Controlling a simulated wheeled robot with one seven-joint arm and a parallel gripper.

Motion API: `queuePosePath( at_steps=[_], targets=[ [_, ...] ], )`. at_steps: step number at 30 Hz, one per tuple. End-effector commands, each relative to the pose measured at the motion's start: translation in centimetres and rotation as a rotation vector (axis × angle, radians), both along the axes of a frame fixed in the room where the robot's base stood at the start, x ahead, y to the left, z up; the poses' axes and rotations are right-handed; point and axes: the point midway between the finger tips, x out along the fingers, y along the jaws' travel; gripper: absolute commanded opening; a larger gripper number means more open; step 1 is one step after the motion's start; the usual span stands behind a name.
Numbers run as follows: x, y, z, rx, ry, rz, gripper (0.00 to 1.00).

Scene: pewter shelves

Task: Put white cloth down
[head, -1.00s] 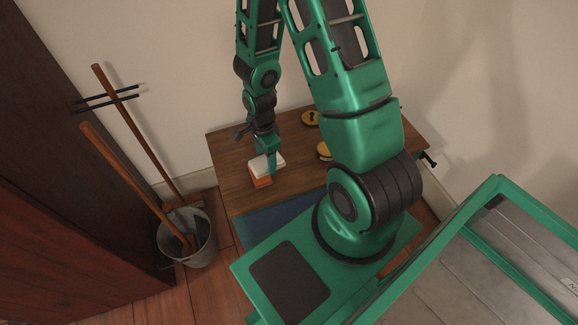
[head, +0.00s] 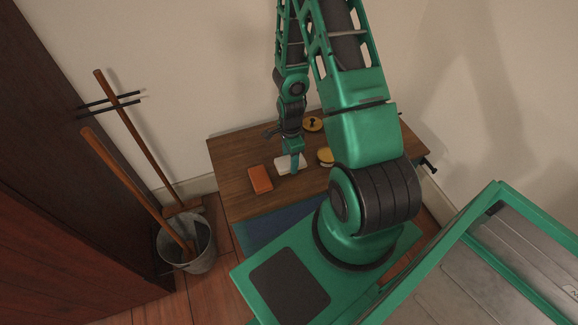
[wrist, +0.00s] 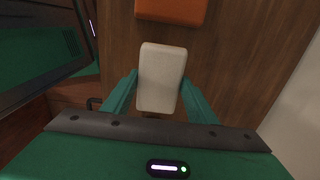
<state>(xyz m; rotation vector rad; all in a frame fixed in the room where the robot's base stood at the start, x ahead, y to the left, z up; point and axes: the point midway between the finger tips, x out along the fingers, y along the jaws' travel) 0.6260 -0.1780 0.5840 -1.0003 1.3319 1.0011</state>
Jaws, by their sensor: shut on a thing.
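The white cloth (head: 286,166) is a folded, rounded block over the wooden table (head: 234,187). In the wrist view the white cloth (wrist: 161,78) sits between the two green fingers of my gripper (wrist: 158,98). My gripper (head: 295,163) is shut on it, low over the tabletop. I cannot tell whether the cloth touches the wood. An orange block (head: 260,179) lies on the table just left of the cloth and apart from it; it also shows at the top of the wrist view (wrist: 170,10).
A yellow round item (head: 325,156) lies close to the right of the cloth. Another yellow round item (head: 313,124) lies behind. A metal bucket (head: 200,246) and a broom (head: 135,140) stand left of the table. The table's front left is clear.

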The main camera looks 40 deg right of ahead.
Motion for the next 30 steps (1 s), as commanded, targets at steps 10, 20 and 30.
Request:
queuePosePath(
  at_steps=[10, 20, 30],
  targets=[
    [0.0, -0.1, -3.5, 0.001, 0.002, 0.0, 0.35],
    [0.0, -0.1, -4.1, 0.0, 0.0, 0.0, 0.35],
    [0.0, -0.1, -4.2, 0.0, 0.0, 0.0, 0.71]
  ],
)
